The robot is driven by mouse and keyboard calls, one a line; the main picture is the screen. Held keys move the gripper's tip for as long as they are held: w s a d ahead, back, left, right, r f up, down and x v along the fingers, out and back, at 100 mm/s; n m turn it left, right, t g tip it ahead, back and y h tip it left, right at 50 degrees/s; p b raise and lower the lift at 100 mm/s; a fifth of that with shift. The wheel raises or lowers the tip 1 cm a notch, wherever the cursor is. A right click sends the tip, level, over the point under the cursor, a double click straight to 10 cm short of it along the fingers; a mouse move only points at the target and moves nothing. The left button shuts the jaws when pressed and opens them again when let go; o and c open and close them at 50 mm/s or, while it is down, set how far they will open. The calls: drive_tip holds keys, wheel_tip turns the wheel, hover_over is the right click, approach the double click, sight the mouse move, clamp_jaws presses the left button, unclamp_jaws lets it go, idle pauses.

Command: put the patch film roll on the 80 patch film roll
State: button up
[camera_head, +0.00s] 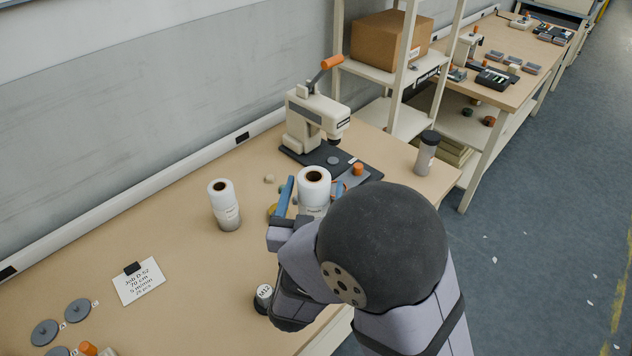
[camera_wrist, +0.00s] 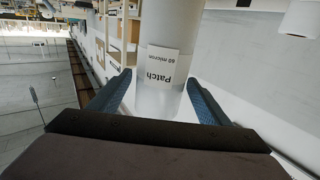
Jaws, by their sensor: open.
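A white film roll (camera_head: 314,181) with a brown core stands upright on the bench, its lower part hidden by my gripper. In the wrist view its label (camera_wrist: 161,66) reads "Patch 60 micron". My gripper (camera_head: 312,197) is open, with one blue finger on each side of this roll; I cannot tell whether they touch it. The fingers also flank the roll in the wrist view (camera_wrist: 159,84). A second white roll (camera_head: 222,197) stands upright to the left, with a greyer lower part and a label too small to read. A white roll (camera_wrist: 301,18) also shows at the wrist view's upper right.
A beige press (camera_head: 312,120) with an orange handle stands on a dark base behind the roll. A grey bottle (camera_head: 427,153) stands to the right. A job card (camera_head: 138,281) and grey discs (camera_head: 77,310) lie at the left. The bench between card and second roll is clear.

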sight(312, 202)
drive_tip(key=shift+s+a+r+p, duration=0.15)
drive_tip(key=shift+s+r+p, duration=0.05)
drive_tip(key=shift+s+p, duration=0.8)
drive_tip(key=shift+s+a+f+p, duration=0.1)
drive_tip(key=shift+s+f+p, duration=0.1)
drive_tip(key=shift+s+p, duration=0.6)
drive_tip(key=shift+w, duration=0.15)
